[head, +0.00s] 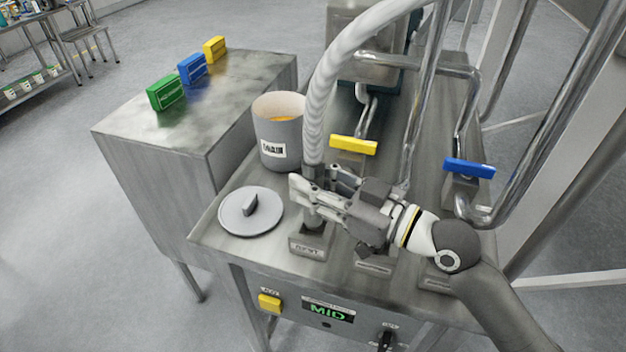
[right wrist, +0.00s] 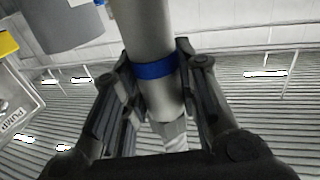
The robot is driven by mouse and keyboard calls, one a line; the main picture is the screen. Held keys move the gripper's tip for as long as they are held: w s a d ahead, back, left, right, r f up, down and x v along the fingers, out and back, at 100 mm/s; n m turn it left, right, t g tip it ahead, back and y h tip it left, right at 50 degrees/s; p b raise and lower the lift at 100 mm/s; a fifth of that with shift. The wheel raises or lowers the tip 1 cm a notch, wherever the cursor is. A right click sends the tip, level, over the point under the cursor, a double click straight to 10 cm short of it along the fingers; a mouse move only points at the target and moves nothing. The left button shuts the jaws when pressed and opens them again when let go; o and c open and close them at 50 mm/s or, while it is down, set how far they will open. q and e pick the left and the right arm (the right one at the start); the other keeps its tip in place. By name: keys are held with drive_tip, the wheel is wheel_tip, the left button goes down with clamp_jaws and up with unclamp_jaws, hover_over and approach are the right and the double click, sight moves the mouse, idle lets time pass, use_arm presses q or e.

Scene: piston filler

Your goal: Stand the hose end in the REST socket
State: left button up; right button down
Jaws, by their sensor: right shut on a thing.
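The white ribbed hose (head: 322,95) comes down from the top of the head view, and its smooth grey end piece (right wrist: 155,100) has a blue band in the right wrist view. My right gripper (head: 311,190) is shut on the hose end from the right, around the band; it also shows in the right wrist view (right wrist: 158,85). The hose is held about upright over the REST socket (head: 309,246), a small labelled block at the table's front. The lower tip is at the socket's top, but I cannot tell whether it is inside. My left gripper is not in view.
A yellow handle (head: 353,145) and a blue handle (head: 469,168) sit on pipes behind and right. The front panel (head: 350,325) displays MID.

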drive_tip(key=shift+r, duration=0.1)
drive_tip(key=shift+f, duration=0.2)
idle(0.5)
drive_tip(key=shift+f+b, duration=1)
drive_tip(key=shift+b, duration=0.05)
drive_tip(key=shift+s+f, duration=0.15)
drive_tip(key=shift+f, duration=0.15)
